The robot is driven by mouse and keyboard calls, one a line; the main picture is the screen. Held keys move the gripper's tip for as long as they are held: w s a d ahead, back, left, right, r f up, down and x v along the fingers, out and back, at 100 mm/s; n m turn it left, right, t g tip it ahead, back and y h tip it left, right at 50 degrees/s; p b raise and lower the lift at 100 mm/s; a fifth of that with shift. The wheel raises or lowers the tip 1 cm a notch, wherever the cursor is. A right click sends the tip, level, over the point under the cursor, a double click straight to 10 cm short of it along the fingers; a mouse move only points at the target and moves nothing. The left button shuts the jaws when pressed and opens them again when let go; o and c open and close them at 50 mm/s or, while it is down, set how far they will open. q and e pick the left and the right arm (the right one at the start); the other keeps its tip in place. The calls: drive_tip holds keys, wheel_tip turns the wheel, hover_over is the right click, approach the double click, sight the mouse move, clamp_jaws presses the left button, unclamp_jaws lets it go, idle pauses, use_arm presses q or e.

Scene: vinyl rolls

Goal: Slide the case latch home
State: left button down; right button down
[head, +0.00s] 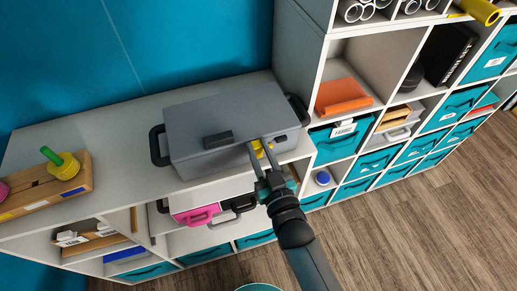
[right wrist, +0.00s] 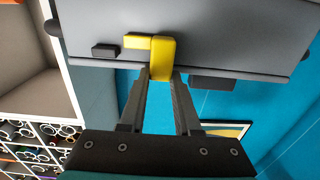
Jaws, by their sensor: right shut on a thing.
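The grey case (head: 225,120) stands closed on top of the white shelf unit, with black handles at its sides. Its yellow latch (head: 258,149) is on the front face, near the right end. My right gripper (head: 263,150) reaches up to the case front and is shut on the yellow latch. In the right wrist view the latch (right wrist: 162,58) is between the fingertips of the gripper (right wrist: 160,78), and a yellow bar runs left from it toward a small black block (right wrist: 105,50) on the case, with a gap between. My left gripper is not in view.
A wooden tray (head: 40,196) with a yellow and green piece lies left on the shelf top (head: 115,150). Below are a pink case (head: 195,213) and teal bins. A taller shelf unit (head: 300,50) rises right of the case. The shelf top between tray and case is clear.

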sight(269, 135)
drive_tip(key=d, duration=0.2)
drive_tip(key=w+d, duration=0.1)
drive_tip(key=shift+w+d+p, duration=0.15)
drive_tip(key=shift+d+p, duration=0.15)
drive_tip(key=shift+d, duration=0.1)
drive_tip(key=c, duration=0.6)
unclamp_jaws()
drive_tip(key=shift+a, duration=0.1)
drive_tip(key=v, duration=1.5)
drive_tip(key=shift+b, duration=0.4)
